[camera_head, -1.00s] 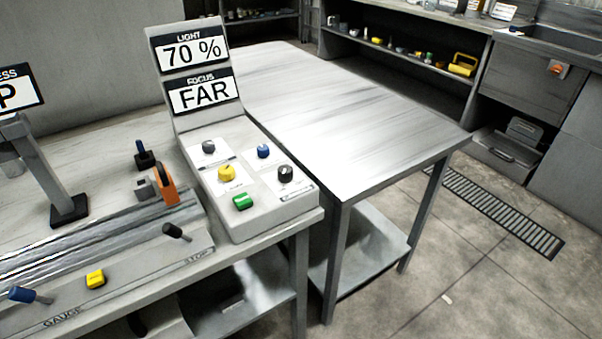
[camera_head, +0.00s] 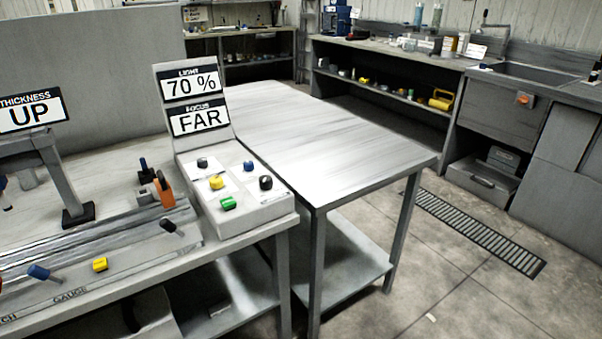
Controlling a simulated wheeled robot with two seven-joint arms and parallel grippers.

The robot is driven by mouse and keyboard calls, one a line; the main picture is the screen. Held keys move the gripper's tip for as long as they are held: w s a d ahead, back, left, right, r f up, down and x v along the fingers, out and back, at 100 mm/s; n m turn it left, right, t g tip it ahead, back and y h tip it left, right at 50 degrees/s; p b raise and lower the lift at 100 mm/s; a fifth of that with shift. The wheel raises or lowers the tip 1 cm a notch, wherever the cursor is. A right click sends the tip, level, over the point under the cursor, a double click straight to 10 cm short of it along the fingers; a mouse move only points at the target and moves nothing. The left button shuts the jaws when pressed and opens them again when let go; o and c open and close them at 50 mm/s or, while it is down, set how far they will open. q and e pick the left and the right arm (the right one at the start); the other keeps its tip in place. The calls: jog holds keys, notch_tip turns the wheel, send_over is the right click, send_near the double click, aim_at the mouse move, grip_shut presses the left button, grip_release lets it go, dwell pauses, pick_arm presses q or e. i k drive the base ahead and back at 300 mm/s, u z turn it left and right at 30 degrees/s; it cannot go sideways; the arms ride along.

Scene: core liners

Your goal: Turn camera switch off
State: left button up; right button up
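A light grey control console (camera_head: 250,216) stands on the right end of the left workbench. Its upright panel has a LIGHT display (camera_head: 191,85) reading 70 % and a FOCUS display (camera_head: 199,118) reading FAR. Its sloped face carries a grey knob (camera_head: 202,163), a blue knob (camera_head: 248,166), a yellow knob (camera_head: 217,182), a black knob (camera_head: 265,183) and a green switch (camera_head: 228,203) near the front edge. The labels beside these controls are too small to read. Neither of my grippers is in view.
A gauge rig (camera_head: 110,245) with levers and a yellow button lies left of the console, below a THICKNESS display (camera_head: 30,112) reading UP. An empty metal table (camera_head: 330,150) stands right of the console.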

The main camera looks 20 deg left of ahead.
aim_at(265, 181)
jog(key=u, duration=0.15)
jog(key=i, duration=0.8)
jog(key=u, duration=0.7)
